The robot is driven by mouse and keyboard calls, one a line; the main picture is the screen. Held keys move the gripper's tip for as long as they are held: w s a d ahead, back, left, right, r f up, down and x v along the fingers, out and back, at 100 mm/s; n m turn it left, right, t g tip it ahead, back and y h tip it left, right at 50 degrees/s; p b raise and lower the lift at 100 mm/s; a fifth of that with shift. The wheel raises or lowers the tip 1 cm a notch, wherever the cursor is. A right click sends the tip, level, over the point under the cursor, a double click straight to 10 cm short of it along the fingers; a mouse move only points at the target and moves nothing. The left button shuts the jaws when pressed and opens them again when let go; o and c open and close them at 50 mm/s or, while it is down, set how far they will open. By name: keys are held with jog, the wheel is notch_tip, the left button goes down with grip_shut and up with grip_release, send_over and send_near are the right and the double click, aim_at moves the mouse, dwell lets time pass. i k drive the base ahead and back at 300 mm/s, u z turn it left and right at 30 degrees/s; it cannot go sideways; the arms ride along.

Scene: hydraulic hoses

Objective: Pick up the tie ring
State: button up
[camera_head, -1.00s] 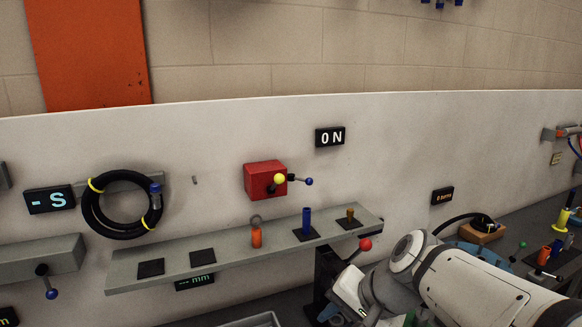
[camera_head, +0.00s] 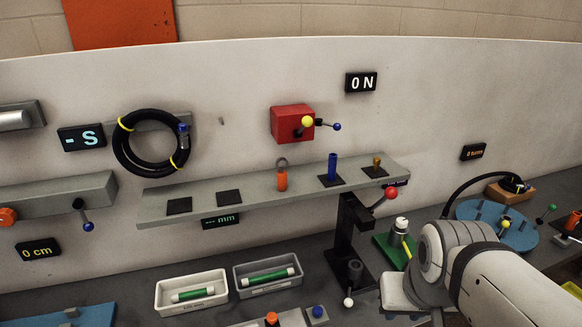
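No part is labelled as the tie ring. A small grey ring (camera_head: 281,161) stands on top of an orange cylinder (camera_head: 282,181) on the grey shelf. I cannot tell which of these, if either, is the tie ring. My white arm reaches in from the lower right. Its gripper does not show; the arm's end is hidden or below the picture edge.
The grey shelf (camera_head: 232,208) also bears a blue cylinder (camera_head: 333,167) and a small brass piece (camera_head: 377,165). Below stand two trays (camera_head: 160,298) with green tubes, a black stand (camera_head: 352,235) and a blue round plate (camera_head: 526,238). A red box (camera_head: 291,122) hangs on the wall.

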aim_at(281, 176)
jog(key=u, duration=1.1)
jog(key=k, duration=0.5)
jog(key=z, duration=0.35)
jog(key=i, duration=0.45)
jog(key=u, duration=0.05)
